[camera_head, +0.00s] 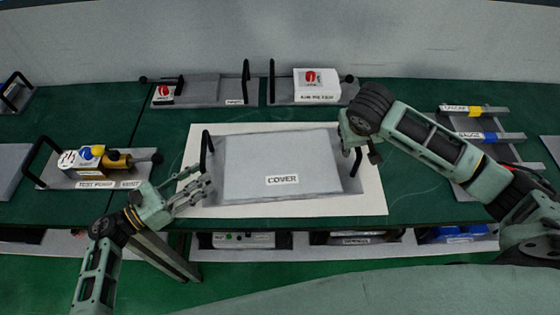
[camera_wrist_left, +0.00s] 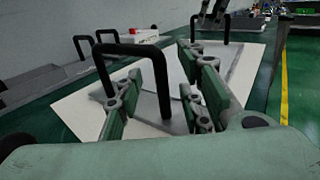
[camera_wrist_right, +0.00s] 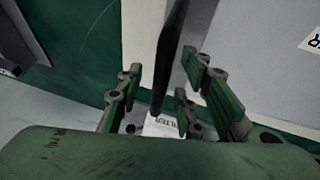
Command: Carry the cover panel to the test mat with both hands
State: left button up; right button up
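The cover panel (camera_head: 245,168) is a flat grey plate labelled COVER. It lies flat on a white mat (camera_head: 378,195) in the middle of the green table, with a black upright handle at each end. My left gripper (camera_head: 207,188) is at the panel's left end. In the left wrist view it is open (camera_wrist_left: 160,95), with a black handle (camera_wrist_left: 160,65) between its fingers. My right gripper (camera_head: 360,152) is at the right end, hiding most of that handle. In the right wrist view it is open (camera_wrist_right: 160,90), with the black handle (camera_wrist_right: 170,55) between its spread fingers.
A handled grey tray (camera_head: 55,180) with a yellow-and-blue item stands left. Two more handled grey trays (camera_head: 207,88) (camera_head: 345,90) stand behind the mat. Labelled grey rails (camera_head: 495,137) lie right. A shelf with several boxes (camera_head: 243,240) runs below the front edge.

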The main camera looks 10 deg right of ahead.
pick_arm(q)
grip_shut()
pick_arm(e)
grip_shut()
pick_arm(q)
jog(key=shift+w+r, duration=0.1)
pick_arm(e)
jog(key=shift+w+d+r, duration=0.1)
